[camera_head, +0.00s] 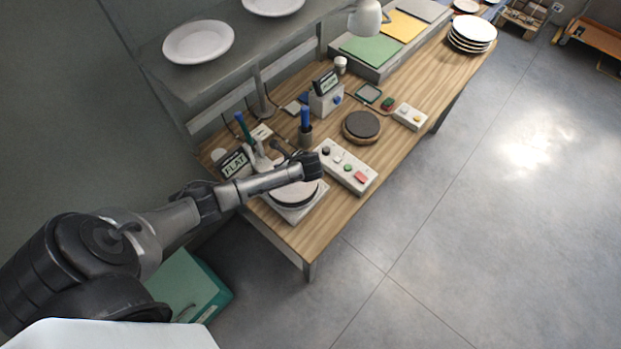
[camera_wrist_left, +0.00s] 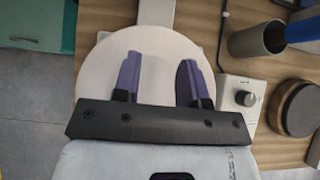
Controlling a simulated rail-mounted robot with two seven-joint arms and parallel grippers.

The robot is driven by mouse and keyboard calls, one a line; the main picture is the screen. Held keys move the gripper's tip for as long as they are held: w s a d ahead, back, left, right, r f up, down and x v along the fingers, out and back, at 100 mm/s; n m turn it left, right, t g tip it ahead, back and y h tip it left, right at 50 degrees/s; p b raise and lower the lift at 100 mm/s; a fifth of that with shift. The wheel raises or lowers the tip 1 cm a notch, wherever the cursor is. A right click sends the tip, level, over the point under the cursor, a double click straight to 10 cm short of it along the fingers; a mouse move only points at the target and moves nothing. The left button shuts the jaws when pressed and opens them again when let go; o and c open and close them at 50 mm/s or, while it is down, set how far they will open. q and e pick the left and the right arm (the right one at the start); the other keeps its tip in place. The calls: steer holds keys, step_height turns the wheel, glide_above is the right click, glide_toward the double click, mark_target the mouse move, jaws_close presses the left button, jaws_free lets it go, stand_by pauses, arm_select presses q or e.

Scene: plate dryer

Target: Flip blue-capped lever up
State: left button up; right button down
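A lever with a dark blue-green upper part (camera_head: 241,124) stands tilted behind the FLAT display (camera_head: 235,163) at the near-left end of the wooden bench. A bright blue upright piece (camera_head: 305,116) stands in a grey cylinder (camera_head: 305,136); these also show at the upper right of the left wrist view, the blue piece (camera_wrist_left: 302,30) and the cylinder (camera_wrist_left: 256,41). I cannot tell for sure which is the task's lever. My left gripper (camera_head: 313,165) is above the round white plate (camera_wrist_left: 150,42), its purple fingers (camera_wrist_left: 160,78) apart and empty. My right gripper is not visible.
A button box (camera_head: 346,167) lies along the bench's front edge. A shelf with plates (camera_head: 198,42) overhangs the back. The floor in front is clear.

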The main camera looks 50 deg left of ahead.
arm_select(q)
steer(key=s+d+r, duration=0.1)
steer(key=d+r, duration=0.1)
steer(key=d, duration=0.3)
steer(key=s+d+r+n+h, duration=0.1)
steer(key=d+r, duration=0.2)
steer(key=d, duration=0.3)
steer(key=shift+r+t, duration=0.25)
steer(key=shift+t, duration=0.15)
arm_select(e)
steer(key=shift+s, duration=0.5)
arm_select(q)
steer(key=shift+n, duration=0.3)
